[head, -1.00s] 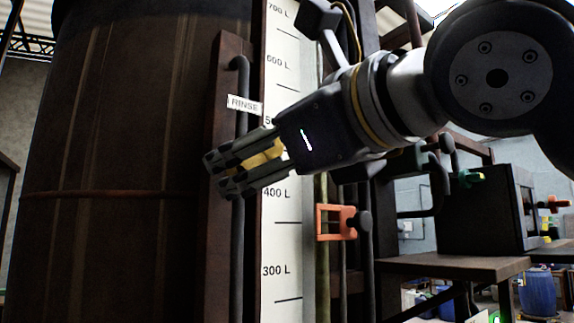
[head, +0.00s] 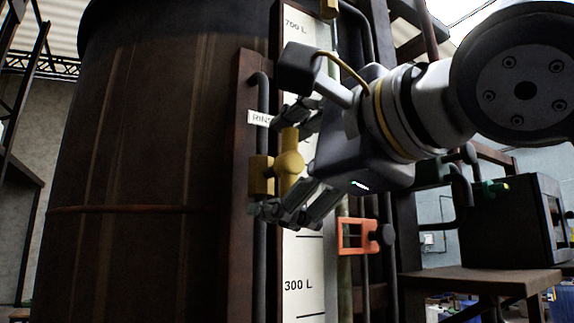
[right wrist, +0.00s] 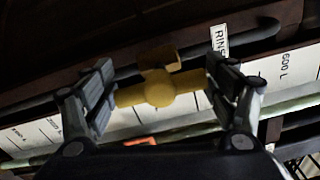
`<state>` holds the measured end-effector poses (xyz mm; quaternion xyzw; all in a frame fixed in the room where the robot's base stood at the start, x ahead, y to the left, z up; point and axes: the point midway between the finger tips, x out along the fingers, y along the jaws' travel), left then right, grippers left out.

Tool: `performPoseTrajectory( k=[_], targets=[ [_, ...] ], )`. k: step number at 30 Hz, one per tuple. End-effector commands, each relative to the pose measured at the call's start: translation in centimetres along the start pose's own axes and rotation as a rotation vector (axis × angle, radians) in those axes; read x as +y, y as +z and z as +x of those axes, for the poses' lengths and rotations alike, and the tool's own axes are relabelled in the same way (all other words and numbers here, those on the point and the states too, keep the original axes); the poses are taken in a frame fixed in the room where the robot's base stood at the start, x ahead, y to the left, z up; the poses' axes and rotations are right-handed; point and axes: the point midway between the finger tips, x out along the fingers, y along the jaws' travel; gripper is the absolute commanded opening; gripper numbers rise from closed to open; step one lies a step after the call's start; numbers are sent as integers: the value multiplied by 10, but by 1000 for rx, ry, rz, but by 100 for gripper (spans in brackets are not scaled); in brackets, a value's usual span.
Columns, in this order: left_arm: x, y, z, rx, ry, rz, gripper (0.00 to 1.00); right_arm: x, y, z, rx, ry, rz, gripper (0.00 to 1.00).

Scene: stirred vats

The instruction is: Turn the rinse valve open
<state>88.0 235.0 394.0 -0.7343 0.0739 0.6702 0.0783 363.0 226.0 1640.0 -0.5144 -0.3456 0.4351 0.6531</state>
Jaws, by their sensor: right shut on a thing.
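The rinse valve is yellow, with its body (head: 261,176) on a dark upright pipe (head: 262,235) and a round-hubbed bar handle (head: 290,160) in front. In the head view the handle stands upright, roughly along the pipe; in the right wrist view the handle (right wrist: 165,90) also lies nearly parallel to the pipe. My right gripper (head: 279,165) is shut on the handle, one finger at its upper end and one at its lower end. A white RINSE label (head: 260,118) is just above, partly hidden by the fingers. My left gripper is not in view.
A large dark wooden vat (head: 150,170) stands left of the valve. A white litre scale (head: 303,270) runs upright beside the pipe. An orange clamp (head: 356,236) is at lower right of my gripper. A wooden table (head: 475,280) with a dark box (head: 510,222) stands at right.

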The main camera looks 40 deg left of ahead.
Motion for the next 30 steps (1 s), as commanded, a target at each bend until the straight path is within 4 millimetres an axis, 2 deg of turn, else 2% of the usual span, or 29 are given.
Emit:
performPoseTrajectory(
  k=[1,19,20,21,30],
  targets=[
    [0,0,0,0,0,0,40,6,0,2,2,14,-16,55],
    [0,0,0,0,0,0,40,9,0,3,2,19,-58,55],
    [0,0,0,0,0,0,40,9,0,3,2,19,-58,81],
    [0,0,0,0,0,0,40,9,0,3,2,19,-58,90],
    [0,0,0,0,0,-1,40,5,0,2,1,11,-55,92]
  ],
)
